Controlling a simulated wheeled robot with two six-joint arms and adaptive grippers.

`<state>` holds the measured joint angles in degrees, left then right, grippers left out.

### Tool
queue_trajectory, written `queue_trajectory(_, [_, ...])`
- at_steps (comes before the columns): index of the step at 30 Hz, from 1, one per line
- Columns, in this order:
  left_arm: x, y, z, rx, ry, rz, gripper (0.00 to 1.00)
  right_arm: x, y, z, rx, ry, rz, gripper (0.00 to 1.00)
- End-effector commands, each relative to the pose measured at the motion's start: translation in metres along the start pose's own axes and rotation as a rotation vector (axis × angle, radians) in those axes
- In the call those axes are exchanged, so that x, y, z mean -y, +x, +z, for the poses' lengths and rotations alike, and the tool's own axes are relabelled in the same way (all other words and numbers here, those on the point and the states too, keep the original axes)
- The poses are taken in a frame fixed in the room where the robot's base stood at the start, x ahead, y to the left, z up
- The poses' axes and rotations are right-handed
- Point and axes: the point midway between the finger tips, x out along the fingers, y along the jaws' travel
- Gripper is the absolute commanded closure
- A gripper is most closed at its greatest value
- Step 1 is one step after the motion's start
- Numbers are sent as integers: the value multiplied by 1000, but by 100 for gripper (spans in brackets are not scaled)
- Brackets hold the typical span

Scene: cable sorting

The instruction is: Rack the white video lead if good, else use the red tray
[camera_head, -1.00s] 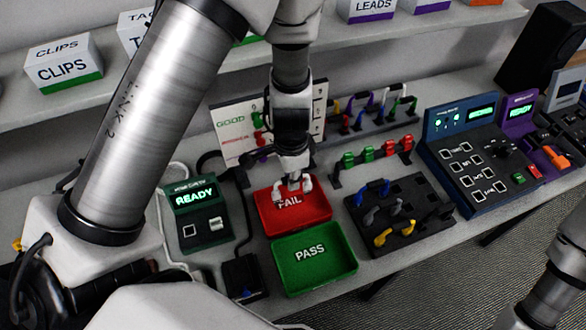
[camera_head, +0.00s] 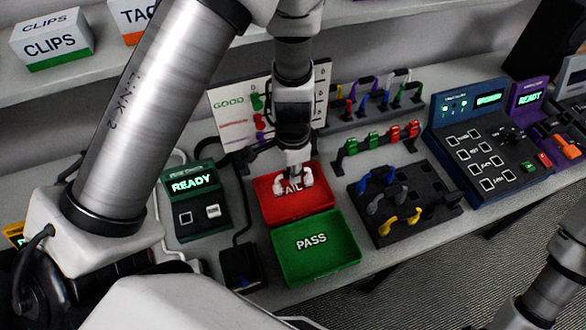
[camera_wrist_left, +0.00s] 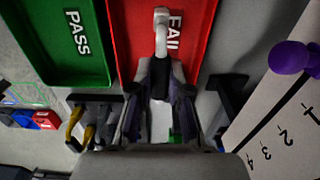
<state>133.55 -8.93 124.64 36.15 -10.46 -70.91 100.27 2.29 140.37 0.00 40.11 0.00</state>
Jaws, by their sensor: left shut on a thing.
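My left gripper (camera_head: 295,168) is over the red FAIL tray (camera_head: 318,206), shut on the white video lead (camera_head: 281,181). The lead's two white ends hang at either side of the fingers in the head view, partly covering the tray's lettering. In the left wrist view, one white end of the lead (camera_wrist_left: 161,22) shows against the red tray (camera_wrist_left: 130,25). I cannot tell whether the lead touches the tray floor. My right gripper is out of view. The back rack (camera_head: 375,118) holds several coloured leads.
The green PASS tray (camera_head: 345,268) is directly in front of the red tray. A tester reading READY (camera_head: 193,184) stands to the left. A black block with blue, grey and yellow leads (camera_head: 440,190) and a blue console (camera_head: 484,150) are to the right.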

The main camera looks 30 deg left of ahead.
Motion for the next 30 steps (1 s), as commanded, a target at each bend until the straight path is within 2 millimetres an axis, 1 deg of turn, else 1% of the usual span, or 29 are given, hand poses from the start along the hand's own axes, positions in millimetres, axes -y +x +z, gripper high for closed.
queue_trajectory(5, [0,1,1,0,-1,0,100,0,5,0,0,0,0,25])
queue_trajectory(30, [0,0,0,0,0,0,100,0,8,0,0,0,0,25])
